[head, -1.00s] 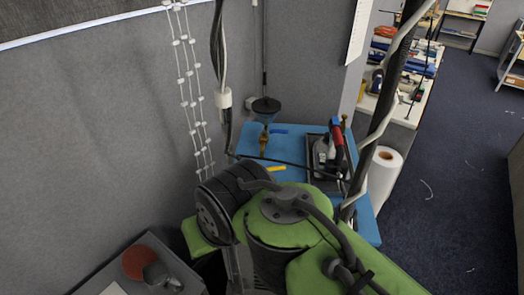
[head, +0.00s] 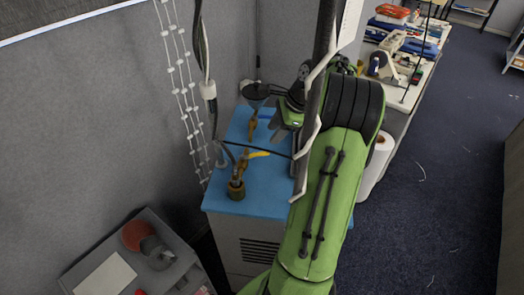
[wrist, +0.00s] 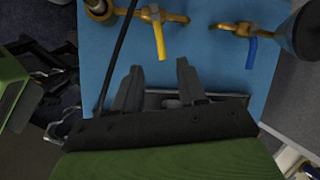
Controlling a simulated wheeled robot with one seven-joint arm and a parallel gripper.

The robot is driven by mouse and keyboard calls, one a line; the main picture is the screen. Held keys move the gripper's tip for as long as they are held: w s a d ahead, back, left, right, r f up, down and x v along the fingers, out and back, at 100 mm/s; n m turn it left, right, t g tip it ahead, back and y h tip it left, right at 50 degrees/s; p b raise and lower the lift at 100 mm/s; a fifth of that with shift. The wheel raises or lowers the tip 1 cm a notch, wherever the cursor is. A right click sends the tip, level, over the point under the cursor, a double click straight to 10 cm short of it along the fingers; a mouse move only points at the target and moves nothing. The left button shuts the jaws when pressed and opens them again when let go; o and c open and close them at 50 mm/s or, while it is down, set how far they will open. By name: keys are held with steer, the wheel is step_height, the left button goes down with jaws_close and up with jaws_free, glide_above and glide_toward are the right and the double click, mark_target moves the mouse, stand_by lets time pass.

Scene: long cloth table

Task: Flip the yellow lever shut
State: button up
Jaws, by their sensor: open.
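The yellow lever (head: 258,153) sits on a brass valve (head: 237,180) on the blue tabletop, and points right in the head view. In the wrist view, the yellow lever (wrist: 159,40) hangs down from the brass fitting (wrist: 148,14), just beyond my fingertips. My gripper (wrist: 160,68) is open and empty, its two dark fingers apart over the blue top, with no visible contact with the lever. In the head view my gripper is mostly hidden behind the black pole and my arm.
A second brass valve with a blue lever (wrist: 251,52) stands beside the yellow one. A dark round funnel-like part (wrist: 307,30) is at the right. A black cable (wrist: 117,55) crosses the blue tabletop (head: 228,207). A white roll (head: 378,158) stands right of the table.

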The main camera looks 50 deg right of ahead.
mark_target(260, 153)
steer(key=x, duration=1)
steer(key=shift+d+f+b, duration=0.2)
steer(key=shift+f+b, duration=0.05)
steer(key=shift+b, duration=0.15)
steer(key=shift+s, duration=0.1)
jaws_close()
